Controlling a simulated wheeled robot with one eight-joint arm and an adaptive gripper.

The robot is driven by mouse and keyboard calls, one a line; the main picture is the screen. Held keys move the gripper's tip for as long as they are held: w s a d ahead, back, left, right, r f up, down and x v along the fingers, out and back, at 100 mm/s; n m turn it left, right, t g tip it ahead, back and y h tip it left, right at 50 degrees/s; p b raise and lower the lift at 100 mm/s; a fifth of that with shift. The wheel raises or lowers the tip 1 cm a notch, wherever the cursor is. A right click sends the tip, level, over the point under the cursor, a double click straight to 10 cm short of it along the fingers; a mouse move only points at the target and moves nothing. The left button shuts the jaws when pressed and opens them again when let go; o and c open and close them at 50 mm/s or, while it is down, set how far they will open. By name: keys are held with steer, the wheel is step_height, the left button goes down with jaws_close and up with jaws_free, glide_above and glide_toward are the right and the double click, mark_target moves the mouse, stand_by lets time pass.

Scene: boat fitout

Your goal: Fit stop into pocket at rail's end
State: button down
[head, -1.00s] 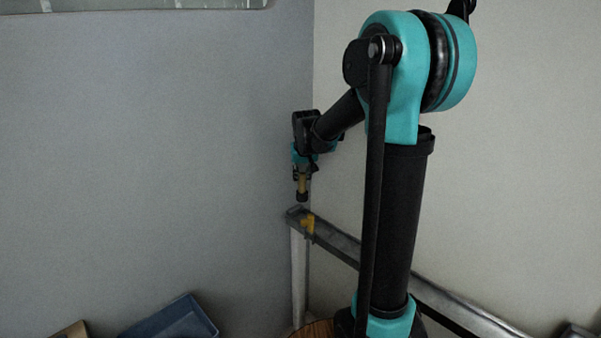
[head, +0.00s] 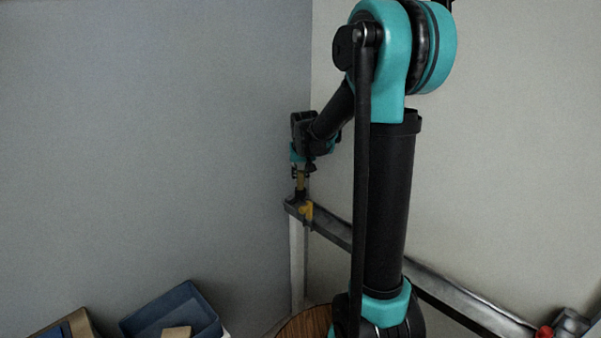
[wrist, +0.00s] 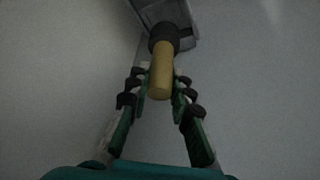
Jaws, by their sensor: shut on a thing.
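The stop is a tan cylinder with a dark, wider lower end. My gripper (head: 300,172) is shut on the stop (head: 300,182) and holds it upright over the left end of the rail (head: 330,228). In the wrist view the stop (wrist: 160,78) runs between the fingers (wrist: 160,95), and its dark end (wrist: 163,39) meets or overlaps the grey rail end (wrist: 180,12). The pocket is hidden behind the stop, so I cannot tell how deep the dark end sits. A yellow piece (head: 306,212) is on the rail just right of the stop.
The rail end stands close to the wall corner on a pale post (head: 297,265). A blue bin (head: 205,318) with a wooden block (head: 176,332) is at lower left, beside a wooden tray (head: 85,322). A round wooden top (head: 300,324) lies below. A red object (head: 545,332) is at lower right.

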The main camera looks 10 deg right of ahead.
steer(key=shift+f, duration=2.1)
steer(key=shift+f, duration=0.15)
steer(key=c, duration=1.3)
jaws_free()
steer(key=v, duration=1.2)
steer(key=s+d+f, duration=0.1)
steer(key=s+f, duration=0.3)
steer(key=s, duration=0.4)
steer(key=s+d+f, duration=0.2)
steer(key=s+f, duration=0.3)
steer(key=s, duration=0.4)
steer(key=s+d+f, duration=0.1)
steer(key=s+f, duration=0.3)
steer(key=s, duration=0.4)
steer(key=shift+s+d+f, duration=0.15)
steer(key=shift+s+f, duration=0.25)
